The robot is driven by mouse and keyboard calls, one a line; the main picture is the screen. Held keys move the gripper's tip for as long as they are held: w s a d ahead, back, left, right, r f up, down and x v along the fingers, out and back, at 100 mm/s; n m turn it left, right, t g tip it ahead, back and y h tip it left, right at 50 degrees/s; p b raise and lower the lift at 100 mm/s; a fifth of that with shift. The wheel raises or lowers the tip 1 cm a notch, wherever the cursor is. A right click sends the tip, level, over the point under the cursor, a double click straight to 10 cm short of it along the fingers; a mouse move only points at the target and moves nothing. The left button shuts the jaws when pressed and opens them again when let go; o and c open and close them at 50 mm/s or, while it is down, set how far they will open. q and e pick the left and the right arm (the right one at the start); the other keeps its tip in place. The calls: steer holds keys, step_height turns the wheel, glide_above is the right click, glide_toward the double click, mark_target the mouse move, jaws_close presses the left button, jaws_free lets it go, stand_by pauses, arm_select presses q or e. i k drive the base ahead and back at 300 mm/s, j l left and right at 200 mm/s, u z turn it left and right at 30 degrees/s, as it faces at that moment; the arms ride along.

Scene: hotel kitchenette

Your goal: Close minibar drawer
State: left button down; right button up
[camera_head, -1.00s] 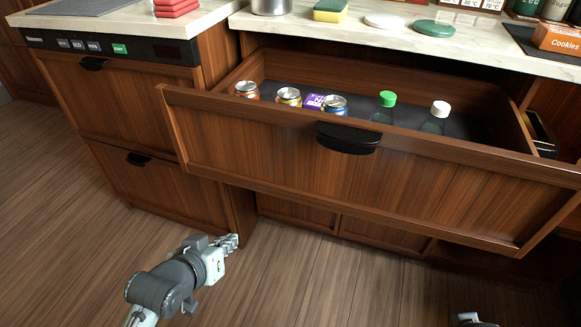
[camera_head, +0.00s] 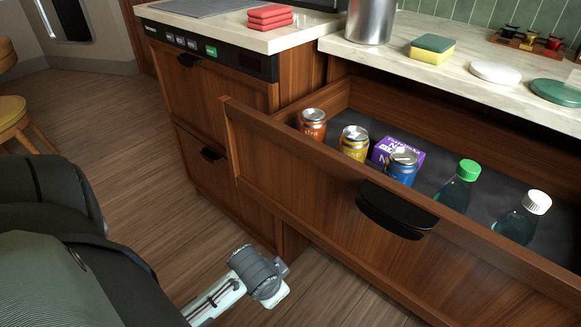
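The minibar drawer (camera_head: 310,195) is a wide wooden drawer below the marble counter. It stands pulled far out, with a black handle (camera_head: 397,210) on its front. Inside it are an orange can (camera_head: 312,125), a yellow can (camera_head: 354,145), a blue can (camera_head: 402,168), a purple box (camera_head: 412,150), a green-capped bottle (camera_head: 457,187) and a white-capped bottle (camera_head: 523,217). My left arm's wrist is low at the bottom centre, in front of and below the drawer, apart from the handle. Its finger opening is not discernible. My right gripper is out of view.
The left cabinet (camera_head: 222,100) has its two fronts shut. The counter (camera_head: 450,78) holds a metal canister (camera_head: 370,20), a sponge (camera_head: 432,48) and white and green discs. A yellow stool (camera_head: 12,112) stands far left. Open floor (camera_head: 120,130) lies left of the cabinet.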

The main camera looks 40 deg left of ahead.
mark_target(448, 268)
steer(key=k+z, duration=0.25)
steer(key=k, duration=0.15)
steer(key=k+z, duration=0.3)
steer(key=k, duration=0.15)
